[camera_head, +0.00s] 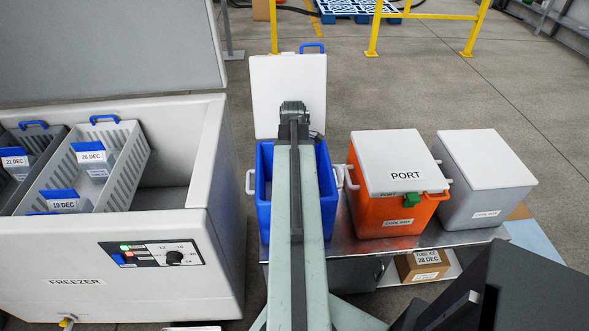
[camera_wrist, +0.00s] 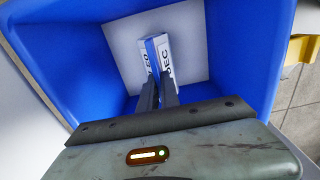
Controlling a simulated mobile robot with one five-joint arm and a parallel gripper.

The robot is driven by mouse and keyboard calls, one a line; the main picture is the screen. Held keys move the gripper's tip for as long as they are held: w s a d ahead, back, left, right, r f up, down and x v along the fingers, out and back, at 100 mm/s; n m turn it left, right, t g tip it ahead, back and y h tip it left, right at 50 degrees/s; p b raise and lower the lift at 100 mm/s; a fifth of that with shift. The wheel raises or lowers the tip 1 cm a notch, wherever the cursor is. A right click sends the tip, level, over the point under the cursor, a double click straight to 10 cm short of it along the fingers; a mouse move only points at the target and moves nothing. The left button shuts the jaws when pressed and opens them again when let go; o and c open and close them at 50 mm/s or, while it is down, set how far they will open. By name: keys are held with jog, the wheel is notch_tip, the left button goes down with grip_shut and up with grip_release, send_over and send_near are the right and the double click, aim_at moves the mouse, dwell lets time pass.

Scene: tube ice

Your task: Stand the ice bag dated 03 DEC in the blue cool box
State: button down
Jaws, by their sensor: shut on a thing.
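The blue cool box (camera_head: 264,205) stands open on a metal bench, its white lid (camera_head: 268,95) raised at the back. It also fills the wrist view, with blue walls (camera_wrist: 65,45) around a pale floor (camera_wrist: 195,50). My gripper (camera_wrist: 157,78) is inside the box opening, shut on an ice bag (camera_wrist: 143,52) with a blue band and a white label. "DEC" is readable on the label; the digits are partly hidden and turned around. I cannot tell whether the bag touches the floor. My arm hides the gripper and bag in the head view.
An orange box marked PORT (camera_head: 385,215) and a grey box (camera_head: 470,195), both with closed white lids, stand to the right. An open freezer (camera_head: 75,255) on the left holds baskets (camera_head: 135,165) with dated bags. A carton marked 28 DEC (camera_head: 420,265) sits below.

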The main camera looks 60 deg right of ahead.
jog(key=shift+f+b, duration=0.35)
jog(key=shift+f, duration=0.25)
dwell(0.3)
jog(key=c, duration=1.5)
grip_release()
jog(key=shift+o, duration=0.2)
jog(key=o, duration=0.3)
notch_tip(320, 180, up, 7)
jog(key=p, duration=0.7)
jog(key=shift+s, duration=0.1)
